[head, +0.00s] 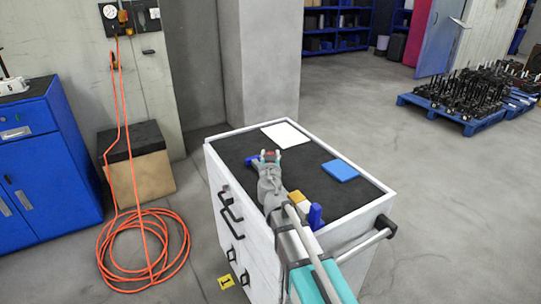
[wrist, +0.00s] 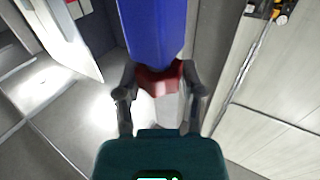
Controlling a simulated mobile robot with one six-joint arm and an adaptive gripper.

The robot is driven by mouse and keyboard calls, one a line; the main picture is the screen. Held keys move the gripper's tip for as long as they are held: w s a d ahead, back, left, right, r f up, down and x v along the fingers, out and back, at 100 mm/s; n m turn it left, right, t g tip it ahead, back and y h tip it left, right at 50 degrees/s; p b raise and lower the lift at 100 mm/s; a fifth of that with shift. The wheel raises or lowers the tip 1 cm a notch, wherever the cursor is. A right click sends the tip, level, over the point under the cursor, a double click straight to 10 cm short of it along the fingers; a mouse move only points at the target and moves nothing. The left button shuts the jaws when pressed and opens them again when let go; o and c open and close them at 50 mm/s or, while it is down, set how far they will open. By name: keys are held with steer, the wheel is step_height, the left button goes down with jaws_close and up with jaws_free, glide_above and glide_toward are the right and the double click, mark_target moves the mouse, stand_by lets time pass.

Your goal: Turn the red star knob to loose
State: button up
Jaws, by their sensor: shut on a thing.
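The red star knob (wrist: 158,80) sits between the two fingers of my gripper (wrist: 160,95) in the wrist view, against the end of a blue body (wrist: 152,28). My gripper is shut on the knob. In the head view the knob shows as a small red spot (head: 270,154) at the fingertips of my gripper (head: 269,156), over the cart's dark top. A blue part (head: 252,161) shows just left of the gripper. My gripper and arm hide much of what lies around the knob, and its turn angle cannot be read.
The white cart (head: 243,205) has a black top (head: 232,150). A white sheet (head: 287,134) and a blue flat item (head: 340,170) lie on it. A yellow item (head: 298,199) and an upright blue piece (head: 316,214) stand close beside my arm. An orange hose (head: 140,250) lies on the floor.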

steer(key=shift+n+y, duration=0.6)
steer(key=shift+y, duration=0.7)
steer(key=o, duration=1.2)
steer(key=shift+s, duration=0.1)
steer(key=shift+v, duration=3.7)
steer(key=shift+d+r, duration=0.1)
steer(key=shift+r, duration=0.1)
